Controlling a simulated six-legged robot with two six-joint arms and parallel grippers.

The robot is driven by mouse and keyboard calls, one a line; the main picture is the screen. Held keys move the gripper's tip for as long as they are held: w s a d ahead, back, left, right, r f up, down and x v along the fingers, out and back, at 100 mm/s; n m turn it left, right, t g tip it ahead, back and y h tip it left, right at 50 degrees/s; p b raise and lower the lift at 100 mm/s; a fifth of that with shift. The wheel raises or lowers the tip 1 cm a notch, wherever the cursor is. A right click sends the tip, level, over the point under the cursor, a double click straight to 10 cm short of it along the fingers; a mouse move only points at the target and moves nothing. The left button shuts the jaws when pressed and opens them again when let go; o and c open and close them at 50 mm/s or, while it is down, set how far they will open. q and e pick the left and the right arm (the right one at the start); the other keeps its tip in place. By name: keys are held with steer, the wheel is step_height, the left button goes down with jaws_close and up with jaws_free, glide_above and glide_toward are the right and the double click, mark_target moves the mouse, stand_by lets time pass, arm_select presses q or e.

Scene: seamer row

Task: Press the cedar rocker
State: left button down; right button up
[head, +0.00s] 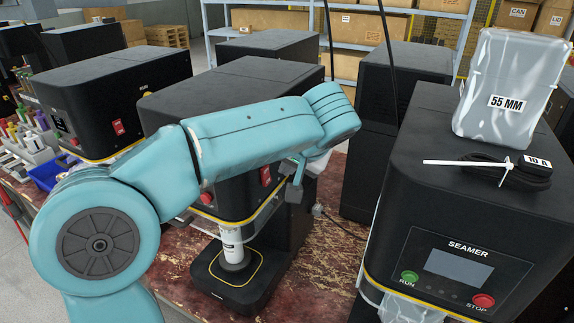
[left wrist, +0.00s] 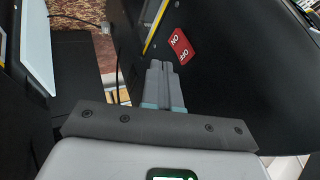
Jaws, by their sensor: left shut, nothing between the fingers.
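A red rocker switch (head: 265,176) sits on the side of the black middle seamer (head: 228,90). Another red rocker (head: 119,127) is on the left machine. No readable label shows which is cedar. My left gripper (head: 293,188) is just right of the middle seamer's rocker in the head view. In the left wrist view its fingers (left wrist: 160,68) are shut and empty, with tips just below and left of the rocker. I cannot tell whether they touch it.
The right seamer (head: 450,180) has RUN and STOP buttons, and a bag marked 55 MM (head: 508,88) and a coiled cable (head: 510,170) lie on top. A white can (head: 231,243) stands on the middle seamer's base. The worn red bench (head: 180,268) shows between machines.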

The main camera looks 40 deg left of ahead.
arm_select(q)
steer(key=a+r+v, duration=0.1)
steer(key=v, duration=0.9)
steer(key=shift+s+a, duration=0.25)
arm_select(e)
steer(key=shift+d, duration=0.3)
arm_select(q)
steer(key=shift+d, duration=0.1)
steer(key=shift+s, duration=0.2)
arm_select(e)
steer(key=shift+s+f, duration=0.1)
